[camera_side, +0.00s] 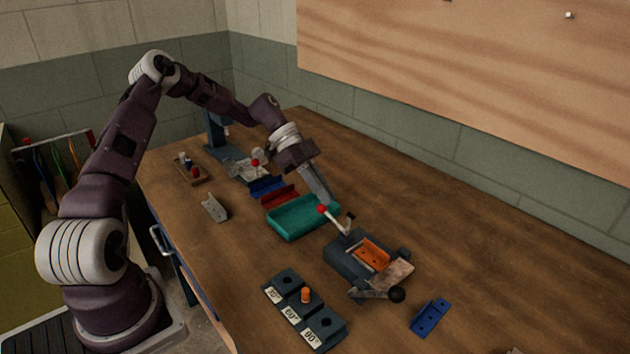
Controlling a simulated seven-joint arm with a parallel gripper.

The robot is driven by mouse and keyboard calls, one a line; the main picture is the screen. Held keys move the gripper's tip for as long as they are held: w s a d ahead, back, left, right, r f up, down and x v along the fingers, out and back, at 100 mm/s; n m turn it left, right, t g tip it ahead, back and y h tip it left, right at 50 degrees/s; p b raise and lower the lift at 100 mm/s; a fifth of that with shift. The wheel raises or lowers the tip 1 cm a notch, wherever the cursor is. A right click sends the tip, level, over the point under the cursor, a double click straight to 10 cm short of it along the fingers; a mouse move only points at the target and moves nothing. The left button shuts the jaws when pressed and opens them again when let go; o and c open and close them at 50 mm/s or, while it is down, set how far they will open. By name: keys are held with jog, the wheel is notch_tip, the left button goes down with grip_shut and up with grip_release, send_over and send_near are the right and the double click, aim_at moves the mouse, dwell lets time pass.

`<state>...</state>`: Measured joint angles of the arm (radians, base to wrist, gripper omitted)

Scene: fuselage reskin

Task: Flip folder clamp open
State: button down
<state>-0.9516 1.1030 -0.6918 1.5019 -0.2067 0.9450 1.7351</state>
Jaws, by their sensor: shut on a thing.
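The folder (345,262) is a dark grey bench device on the table, right of centre. An orange piece (371,254) with holes lies in it. Its clamp lever (337,222) is a pale handle with a red knob, rising from the back of the folder and leaning up to the left. My gripper (325,203) reaches down from the upper left and is shut on the clamp lever at the red knob. The fingertips are small here, and the exact grip is hard to see. A pale plate and a black ball knob (397,294) are at the folder's front right.
A teal tray (290,234) stands just left of the lever, with red and blue pieces behind it. A block with angle labels (305,312) is in front of the folder. A blue bracket (430,317) lies to the right. The table's right rear is clear.

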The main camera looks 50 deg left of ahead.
jog(key=a+r, duration=0.4)
jog(key=a, duration=0.4)
jog(key=shift+a, duration=0.35)
jog(key=shift+w, duration=0.1)
jog(key=s+d+r+n+g+y, duration=0.1)
jog(key=s+d+r+n+y, duration=0.55)
jog(key=s+d+r, duration=0.8)
jog(key=s+d+n+t+y, duration=0.1)
jog(key=s+d+n+t, duration=0.1)
jog(key=s, duration=0.6)
jog(key=s+d+n+t+y, duration=0.1)
jog(key=s+n, duration=0.3)
jog(key=s, duration=0.4)
jog(key=shift+d+f+t+y, duration=0.15)
jog(key=shift+d+t+y, duration=0.2)
jog(key=shift+d+t, duration=0.5)
